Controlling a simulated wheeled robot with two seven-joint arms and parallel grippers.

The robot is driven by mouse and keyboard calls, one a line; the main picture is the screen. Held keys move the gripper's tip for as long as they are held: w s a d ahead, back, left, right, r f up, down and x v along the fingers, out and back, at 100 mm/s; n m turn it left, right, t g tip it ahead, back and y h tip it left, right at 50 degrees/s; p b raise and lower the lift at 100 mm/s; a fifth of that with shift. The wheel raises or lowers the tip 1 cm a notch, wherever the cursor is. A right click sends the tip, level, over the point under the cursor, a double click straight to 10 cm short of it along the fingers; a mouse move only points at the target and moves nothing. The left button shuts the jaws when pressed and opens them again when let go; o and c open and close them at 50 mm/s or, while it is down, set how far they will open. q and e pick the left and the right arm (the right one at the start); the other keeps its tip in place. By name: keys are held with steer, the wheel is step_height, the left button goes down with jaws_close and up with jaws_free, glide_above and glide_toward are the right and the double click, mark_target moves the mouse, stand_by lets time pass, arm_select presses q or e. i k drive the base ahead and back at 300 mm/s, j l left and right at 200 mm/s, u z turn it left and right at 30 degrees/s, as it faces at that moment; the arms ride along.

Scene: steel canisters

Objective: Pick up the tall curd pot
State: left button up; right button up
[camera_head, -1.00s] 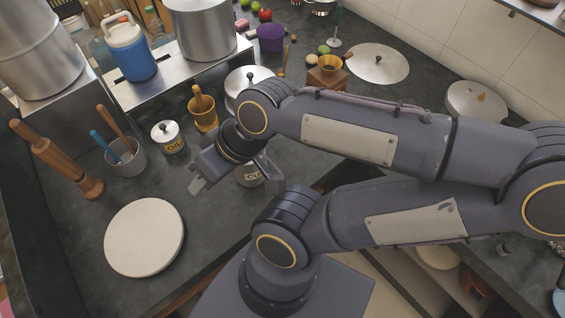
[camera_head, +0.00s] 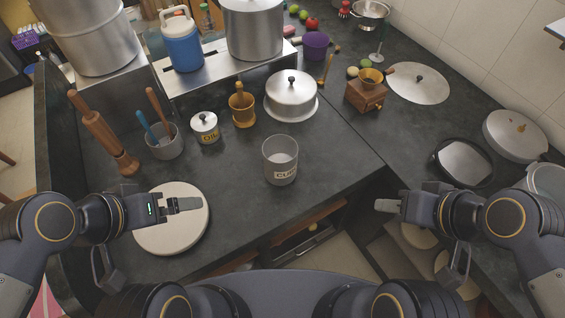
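The tall curd pot (camera_head: 280,160) is a grey, open-topped cylinder with a pale label on its front. It stands upright on the dark counter near the front edge, in the middle of the head view. My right gripper (camera_head: 385,205) is to its right and lower in the picture, apart from it, pointing left. My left gripper (camera_head: 188,205) is to its left, seen over the pale round board, pointing right. Nothing shows held in either gripper. The fingers are seen edge-on, so their opening is unclear.
Behind the pot stand a brass mortar (camera_head: 243,110), a lidded steel pot (camera_head: 291,97) and an oil canister (camera_head: 205,127). A pale round board (camera_head: 165,235) lies at left. A wooden grinder (camera_head: 366,96) stands back right. The counter right around the pot is clear.

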mark_target(277, 174)
steer(key=l+u, duration=0.15)
steer(key=u, duration=0.35)
steer(key=l+u, duration=0.2)
steer(key=u, duration=0.25)
steer(key=l+u, duration=0.2)
steer(key=u, duration=0.3)
